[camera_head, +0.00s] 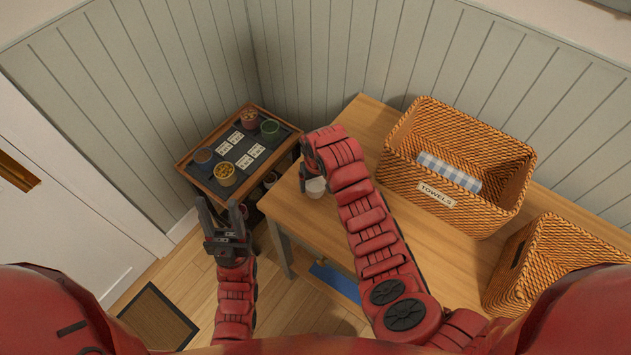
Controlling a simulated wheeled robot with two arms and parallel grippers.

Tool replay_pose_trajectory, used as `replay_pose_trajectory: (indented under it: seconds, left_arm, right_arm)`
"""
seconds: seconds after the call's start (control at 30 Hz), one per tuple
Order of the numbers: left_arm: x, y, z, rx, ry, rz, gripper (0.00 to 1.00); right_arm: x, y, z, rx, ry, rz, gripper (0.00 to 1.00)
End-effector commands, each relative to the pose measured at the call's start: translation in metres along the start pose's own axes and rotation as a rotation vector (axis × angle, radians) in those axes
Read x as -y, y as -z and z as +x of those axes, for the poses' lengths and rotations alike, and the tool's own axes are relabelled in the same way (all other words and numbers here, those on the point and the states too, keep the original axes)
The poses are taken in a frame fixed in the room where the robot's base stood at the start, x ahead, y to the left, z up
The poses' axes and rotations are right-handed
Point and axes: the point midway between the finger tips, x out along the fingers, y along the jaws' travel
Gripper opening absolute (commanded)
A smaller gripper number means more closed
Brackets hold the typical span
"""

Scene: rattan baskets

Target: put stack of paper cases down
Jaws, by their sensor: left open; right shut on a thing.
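My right gripper (313,176) is shut on the stack of paper cases (316,187), a small white shape just below the wrist. The stack is at the left end of the wooden table (294,211), and the hand hides most of it. I cannot tell whether it touches the table top. My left gripper (222,213) is open and empty, with its fingers pointing up, left of the table and in front of the small cart.
A small cart (182,165) holds several jars and white cards. A rattan basket (500,215) labelled TOWELS holds a checked cloth (448,172). Another rattan basket (560,250) stands at the right. The table between my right arm and the baskets is clear. A mat (157,318) lies on the floor.

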Motion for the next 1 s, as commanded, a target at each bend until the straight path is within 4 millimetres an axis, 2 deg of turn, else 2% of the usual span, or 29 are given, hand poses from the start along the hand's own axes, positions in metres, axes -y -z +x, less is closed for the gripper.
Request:
replay_pose_trajectory:
  seconds: [0.07,0.1,0.17,0.47,0.67,0.83,0.9,1.0]
  left_arm:
    - [0.000,-0.001,-0.004,0.000,0.000,0.000,0.50]
    - [0.000,0.000,-0.002,0.000,0.000,0.000,0.50]
    - [0.000,0.000,-0.002,0.000,0.000,0.000,0.50]
    - [0.000,0.000,0.002,0.000,0.000,0.000,0.50]
    - [-0.001,-0.002,-0.011,0.000,0.000,0.000,0.50]
    - [-0.001,-0.004,-0.026,0.000,0.000,0.000,0.50]
    - [0.000,0.000,0.000,0.001,0.000,0.000,0.50]
    - [0.001,0.002,0.012,-0.001,0.000,0.000,0.50]
  right_arm:
    - [0.000,-0.001,0.004,0.000,0.000,0.001,0.27]
    - [0.000,0.000,0.003,0.000,0.000,0.001,0.89]
    - [0.000,-0.001,0.002,0.001,0.000,0.001,1.00]
    - [0.000,0.000,-0.002,0.001,0.000,0.000,1.00]
    - [0.000,0.001,-0.014,-0.004,0.001,0.001,1.00]
    - [-0.002,0.002,-0.045,-0.010,-0.001,0.001,1.00]
    - [0.000,0.001,-0.075,0.001,-0.003,-0.003,1.00]
    - [-0.001,0.001,-0.092,0.001,-0.005,-0.001,1.00]
